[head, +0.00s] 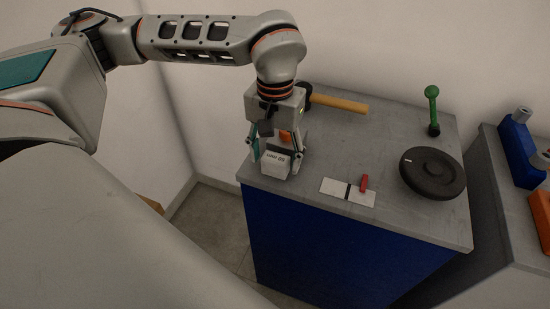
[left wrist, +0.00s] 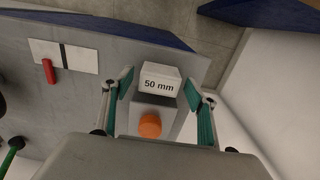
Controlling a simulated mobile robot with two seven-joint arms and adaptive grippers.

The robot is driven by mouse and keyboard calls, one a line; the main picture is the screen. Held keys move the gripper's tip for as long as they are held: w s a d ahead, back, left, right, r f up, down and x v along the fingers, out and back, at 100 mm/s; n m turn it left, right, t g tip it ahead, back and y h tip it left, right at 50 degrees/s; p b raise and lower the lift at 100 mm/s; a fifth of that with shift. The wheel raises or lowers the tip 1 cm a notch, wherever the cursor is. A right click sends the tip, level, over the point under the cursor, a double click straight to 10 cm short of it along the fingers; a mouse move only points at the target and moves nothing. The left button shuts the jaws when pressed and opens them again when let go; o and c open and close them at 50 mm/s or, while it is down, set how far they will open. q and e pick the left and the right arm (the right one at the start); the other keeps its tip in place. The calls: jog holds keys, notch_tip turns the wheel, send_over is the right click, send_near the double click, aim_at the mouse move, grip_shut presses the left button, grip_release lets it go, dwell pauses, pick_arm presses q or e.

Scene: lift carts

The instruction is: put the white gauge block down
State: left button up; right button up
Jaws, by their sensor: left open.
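The white gauge block (head: 275,169) is near the left front edge of the grey cart top (head: 312,172). In the left wrist view, the block (left wrist: 160,80) bears the label "50 mm". It looks upright on the cart top, though its contact is not clear. An orange round knob (left wrist: 150,125) on a grey part shows beside it, partly hidden by my wrist. My left gripper (head: 275,160) points down over the block, with its teal-padded fingers on either side. They are open, with gaps showing in the left wrist view. My right gripper is not in view.
A white plate with a black stripe (head: 335,187) lies right of the block, with a red piece (head: 364,183) on it. A yellow-handled tool (head: 340,104), a green-knobbed post (head: 432,105) and a black disc (head: 433,172) are farther along. Another cart stands at right.

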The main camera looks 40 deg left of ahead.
aim_at(275, 158)
pick_arm(q)
notch_tip(275, 158, up, 11)
jog(key=p, duration=0.1)
jog(key=shift+r, duration=0.1)
dwell(0.6)
